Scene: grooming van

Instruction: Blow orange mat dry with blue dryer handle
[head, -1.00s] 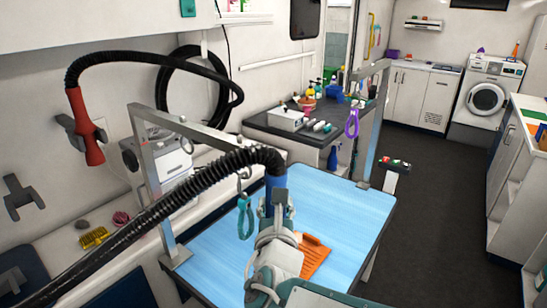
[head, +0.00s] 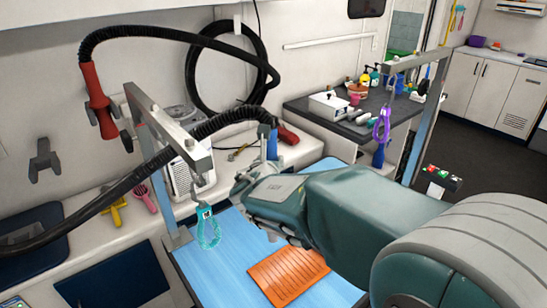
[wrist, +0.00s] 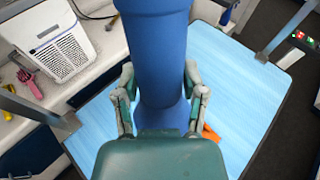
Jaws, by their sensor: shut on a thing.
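The blue dryer handle (head: 271,143) hangs on the end of a ribbed black hose (head: 222,123), above the far part of the blue table. My gripper (wrist: 161,100) is shut on the blue handle; in the wrist view the handle (wrist: 155,60) fills the space between the two fingers. In the head view my arm reaches in from the right and partly hides the fingers. The orange mat (head: 286,276) is ribbed and lies flat on the blue tabletop (head: 220,270), nearer than the handle. In the wrist view only a small orange edge (wrist: 210,133) shows past my gripper.
A grey metal frame (head: 160,160) rises at the table's left, with a teal loop (head: 208,230) hanging from it. A red dryer handle (head: 98,100) hangs on the left wall. A white box-shaped unit (wrist: 55,42) stands on the side bench. A purple loop (head: 381,125) hangs at right.

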